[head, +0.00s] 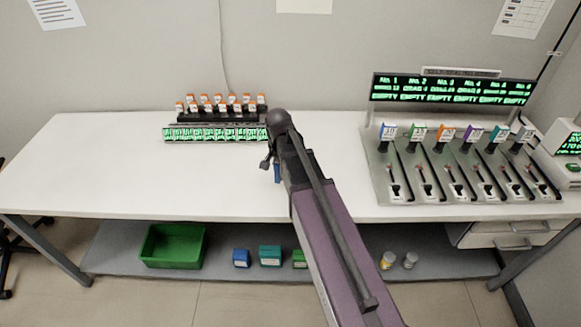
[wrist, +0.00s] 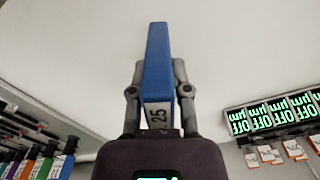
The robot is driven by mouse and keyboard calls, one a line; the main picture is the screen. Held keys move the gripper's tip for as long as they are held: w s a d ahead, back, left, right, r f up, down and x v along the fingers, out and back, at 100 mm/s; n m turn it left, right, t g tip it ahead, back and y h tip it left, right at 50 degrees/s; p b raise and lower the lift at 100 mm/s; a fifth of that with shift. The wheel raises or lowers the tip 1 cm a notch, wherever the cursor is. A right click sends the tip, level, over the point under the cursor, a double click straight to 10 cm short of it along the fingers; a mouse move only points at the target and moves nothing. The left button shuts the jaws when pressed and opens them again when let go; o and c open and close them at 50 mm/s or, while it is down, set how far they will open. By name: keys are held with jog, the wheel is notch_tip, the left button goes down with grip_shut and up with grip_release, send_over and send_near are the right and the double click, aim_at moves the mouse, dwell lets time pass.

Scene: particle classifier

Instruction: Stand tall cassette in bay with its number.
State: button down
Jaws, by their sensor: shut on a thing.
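My gripper (head: 270,158) is over the white table, just right of the small display rack. In the wrist view my gripper (wrist: 158,88) has its two fingers closed on the sides of a tall blue cassette (wrist: 157,60). Its white label reads 25. In the head view only a small blue part of the cassette (head: 277,173) shows below my arm. The bay unit (head: 385,185) stands at the right of the table. Its bays have coloured number tags along the back, and the sign (head: 450,90) above reads No. 1 onward, with EMPTY under each.
A green bin (head: 172,246) and small boxes (head: 270,255) are on the lower shelf. The table between rack and bay unit is clear apart from my arm.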

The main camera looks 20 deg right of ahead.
jog(key=shift+r+p, duration=0.75)
jog(key=shift+r, duration=0.05)
